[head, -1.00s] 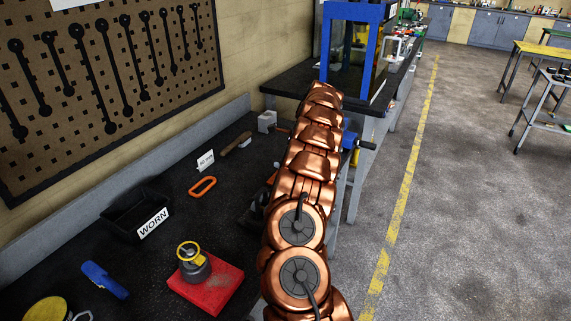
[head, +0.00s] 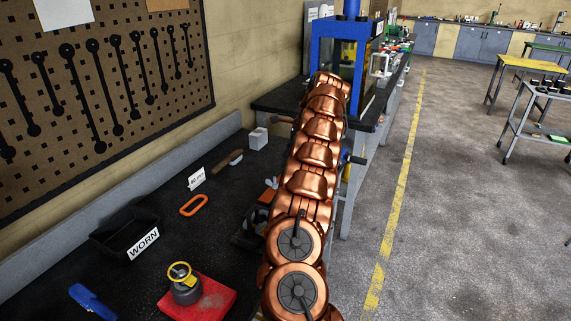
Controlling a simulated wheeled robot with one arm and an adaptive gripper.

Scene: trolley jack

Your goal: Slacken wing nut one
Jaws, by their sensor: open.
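I cannot make out wing nut one in the head view. My copper-coloured arm runs up the middle of the picture and covers part of the bench. My gripper is not visible. Beside the arm's left edge, a dark rounded part (head: 254,228) and a small orange piece (head: 269,190) show on the bench, both partly hidden. I cannot tell whether a wing nut is among them. A grey metal part with a yellow ring (head: 184,284) stands on a red block (head: 212,302) at the bench's front.
The black bench (head: 135,280) also holds a black bin labelled WORN (head: 122,234), an orange loop (head: 194,205), a white card (head: 196,178), a brush (head: 229,160), a pale block (head: 258,138) and a blue tool (head: 90,301). A blue press frame (head: 350,28) stands behind.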

